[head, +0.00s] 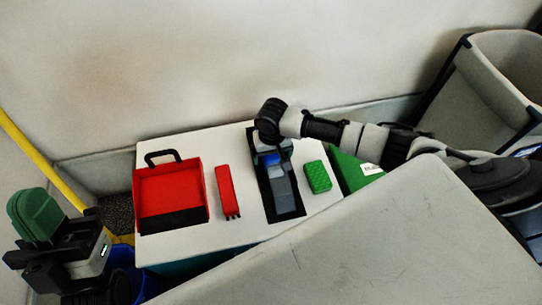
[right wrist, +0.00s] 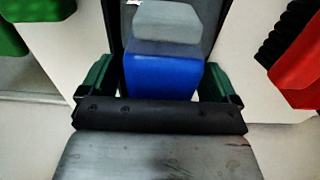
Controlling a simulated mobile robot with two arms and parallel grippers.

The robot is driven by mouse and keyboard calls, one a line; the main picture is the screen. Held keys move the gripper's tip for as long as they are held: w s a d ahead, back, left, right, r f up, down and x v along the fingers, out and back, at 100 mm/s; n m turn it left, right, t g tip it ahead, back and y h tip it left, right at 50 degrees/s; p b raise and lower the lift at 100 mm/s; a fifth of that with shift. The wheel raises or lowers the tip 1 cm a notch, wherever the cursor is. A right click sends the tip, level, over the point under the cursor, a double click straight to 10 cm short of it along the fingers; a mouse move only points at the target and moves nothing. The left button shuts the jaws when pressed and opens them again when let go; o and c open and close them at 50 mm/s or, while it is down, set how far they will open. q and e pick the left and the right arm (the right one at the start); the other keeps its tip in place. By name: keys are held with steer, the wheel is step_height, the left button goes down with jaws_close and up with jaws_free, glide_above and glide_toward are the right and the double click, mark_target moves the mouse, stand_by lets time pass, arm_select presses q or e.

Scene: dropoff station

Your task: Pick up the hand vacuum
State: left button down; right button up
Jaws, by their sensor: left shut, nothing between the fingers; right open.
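The hand vacuum (head: 283,190), grey with a blue part, lies on a black mat (head: 262,193) on the white table. In the right wrist view its blue part (right wrist: 162,76) and a grey part above it show. My right gripper (right wrist: 157,82) is open, with a green finger on each side of the blue part. Whether the fingers touch it I cannot tell. In the head view my right arm covers the far end of the vacuum. My left gripper (head: 36,215) is shut and empty at the lower left, away from the table top.
A red case (head: 170,188) with a black handle and a red bar (head: 226,190) lie left of the mat. A green block (head: 318,177) lies close on its right, with a green box (head: 352,172) beyond. A wall stands behind; a grey bin (head: 500,75) is at the upper right.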

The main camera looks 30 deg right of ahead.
steer(key=shift+c, duration=0.3)
steer(key=c, duration=1.4)
steer(key=shift+c, duration=0.2)
